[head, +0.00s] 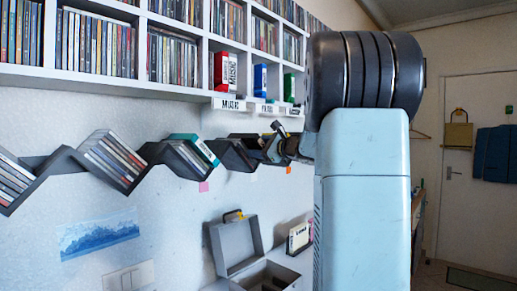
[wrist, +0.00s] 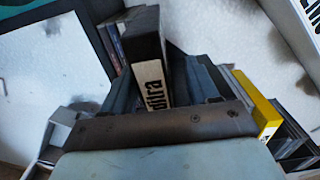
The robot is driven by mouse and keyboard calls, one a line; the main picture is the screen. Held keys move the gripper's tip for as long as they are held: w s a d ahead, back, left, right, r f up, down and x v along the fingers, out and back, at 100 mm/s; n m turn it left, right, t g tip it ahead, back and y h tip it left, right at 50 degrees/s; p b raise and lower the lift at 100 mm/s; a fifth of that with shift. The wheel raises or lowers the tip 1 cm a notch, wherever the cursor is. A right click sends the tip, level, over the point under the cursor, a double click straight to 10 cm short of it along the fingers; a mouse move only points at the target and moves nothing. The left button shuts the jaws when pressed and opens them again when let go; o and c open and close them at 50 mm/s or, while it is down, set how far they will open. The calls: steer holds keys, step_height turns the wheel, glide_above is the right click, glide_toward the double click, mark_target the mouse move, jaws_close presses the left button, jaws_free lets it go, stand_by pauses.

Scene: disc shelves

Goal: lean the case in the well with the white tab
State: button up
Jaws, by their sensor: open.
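A black case with a white label (wrist: 152,80) with black lettering stands tilted in the wrist view, just beyond my gripper's body. My gripper (head: 276,143) is at the right part of the dark zigzag shelf (head: 160,153) in the head view, partly hidden by my arm. It is open; I cannot tell whether its fingers touch the case. A pink tab (head: 203,187) and an orange tab (head: 288,170) hang under the shelf's wells. I cannot make out a white tab; my arm hides the shelf's right end.
Cases (head: 112,158) fill several wells on the left. A white rack (head: 180,87) of discs runs above, with red, blue and green boxes on it. An open grey box (head: 235,247) stands below. A yellow edge (wrist: 267,117) is right of my gripper in the wrist view.

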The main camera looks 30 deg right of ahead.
steer(key=shift+s, duration=0.1)
steer(key=v, duration=1.3)
steer(key=shift+s, duration=0.25)
steer(key=s+a+f+n+g, duration=0.4)
steer(key=s+a+f+n, duration=0.15)
steer(key=a, duration=0.55)
steer(key=s+a+f+n+g, duration=0.4)
steer(key=a+f+n+g, duration=0.15)
steer(key=a, duration=0.45)
steer(key=s+a+f+n+g+h, duration=0.2)
steer(key=s+f+n+h, duration=0.4)
steer(key=s+f+n, duration=0.4)
steer(key=s+a+n, duration=0.1)
steer(key=s+n, duration=0.1)
steer(key=s, duration=0.2)
steer(key=shift+s+a+f, duration=0.2)
steer(key=shift+s+a, duration=0.05)
